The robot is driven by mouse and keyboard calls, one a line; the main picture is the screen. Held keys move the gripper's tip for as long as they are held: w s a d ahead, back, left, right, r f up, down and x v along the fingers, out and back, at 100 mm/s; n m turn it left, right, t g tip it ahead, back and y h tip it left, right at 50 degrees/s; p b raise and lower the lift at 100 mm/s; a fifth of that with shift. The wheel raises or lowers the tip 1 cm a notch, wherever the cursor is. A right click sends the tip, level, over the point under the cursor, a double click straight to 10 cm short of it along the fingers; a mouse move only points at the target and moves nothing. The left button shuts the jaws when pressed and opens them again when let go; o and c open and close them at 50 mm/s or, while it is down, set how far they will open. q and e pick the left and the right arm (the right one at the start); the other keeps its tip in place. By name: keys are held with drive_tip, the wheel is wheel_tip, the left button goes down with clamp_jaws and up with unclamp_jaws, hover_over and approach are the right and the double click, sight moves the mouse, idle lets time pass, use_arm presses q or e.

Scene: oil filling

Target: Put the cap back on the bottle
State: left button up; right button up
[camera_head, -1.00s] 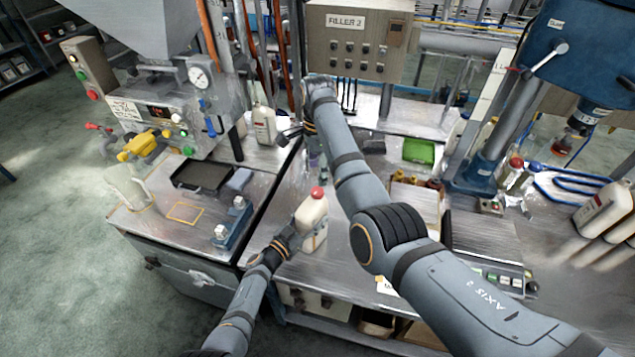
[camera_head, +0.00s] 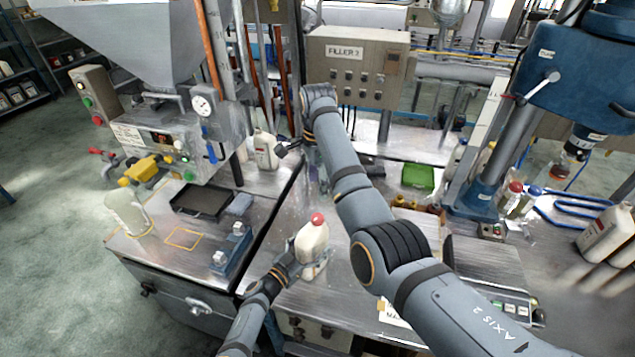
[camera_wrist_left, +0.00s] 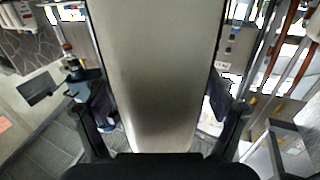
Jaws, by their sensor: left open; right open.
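A cream-white bottle (camera_head: 312,248) stands upright on the metal bench, and a red cap (camera_head: 317,219) sits on its top. My left gripper (camera_head: 307,268) is open around the lower part of the bottle, with a finger showing on either side. In the left wrist view the pale bottle body (camera_wrist_left: 155,75) fills the middle between the open fingers of my left gripper (camera_wrist_left: 165,112). Whether the fingers touch it is unclear. My right gripper (camera_head: 290,149) is open and apart from the bottle, farther back by the filler; its fingertips are small and partly hidden.
Another white bottle (camera_head: 264,150) stands at the back by the filling machine. A translucent container (camera_head: 127,213) stands on the left bench. A blue fixture (camera_head: 232,248) is left of the capped bottle.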

sight(300, 256)
use_arm(q)
drive_tip(key=v, duration=1.1)
drive_tip(key=shift+s+a, duration=0.35)
